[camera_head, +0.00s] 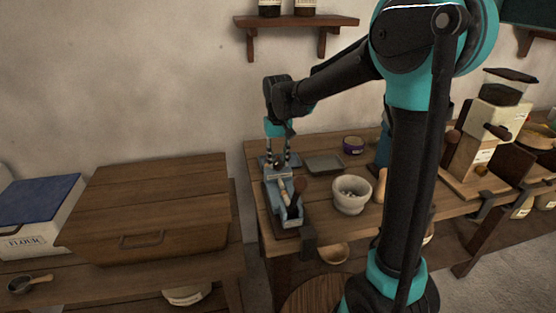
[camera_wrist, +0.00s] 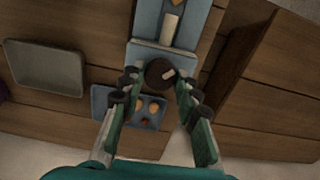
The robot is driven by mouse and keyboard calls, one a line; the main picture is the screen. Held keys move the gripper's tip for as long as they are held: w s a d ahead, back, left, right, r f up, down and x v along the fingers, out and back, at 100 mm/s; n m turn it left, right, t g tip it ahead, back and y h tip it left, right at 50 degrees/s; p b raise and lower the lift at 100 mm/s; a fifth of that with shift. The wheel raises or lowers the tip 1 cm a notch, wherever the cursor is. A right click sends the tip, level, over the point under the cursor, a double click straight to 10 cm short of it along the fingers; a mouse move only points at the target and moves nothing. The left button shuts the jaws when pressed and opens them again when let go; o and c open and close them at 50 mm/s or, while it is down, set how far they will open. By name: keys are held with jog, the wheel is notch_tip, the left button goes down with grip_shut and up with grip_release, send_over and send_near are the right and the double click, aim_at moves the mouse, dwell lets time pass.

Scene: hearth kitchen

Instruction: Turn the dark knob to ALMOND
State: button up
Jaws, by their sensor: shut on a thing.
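The dark knob (camera_wrist: 156,70) is round and brown, with a pale mark on its right side in the wrist view. It sits at the end of a blue device (camera_wrist: 147,22), which also shows on the table in the head view (camera_head: 291,213). My gripper (camera_wrist: 160,78) is shut on the knob, one finger on each side. In the head view my gripper (camera_head: 278,163) points down at the device's far end. No ALMOND label can be read. A small blue tray (camera_wrist: 98,99) with a few brown nut-like pieces lies just below the knob.
A grey tray (camera_head: 324,164) lies right of the device, and a white mortar (camera_head: 351,197) stands nearer. A purple-banded tin (camera_head: 353,145) is behind. A wooden box (camera_head: 150,205) stands on the left table. A grinder (camera_head: 480,140) stands far right.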

aim_at(278, 162)
jog(key=shift+m, duration=0.3)
jog(key=o, duration=1.2)
jog(key=shift+c, duration=0.2)
notch_tip(278, 162, up, 12)
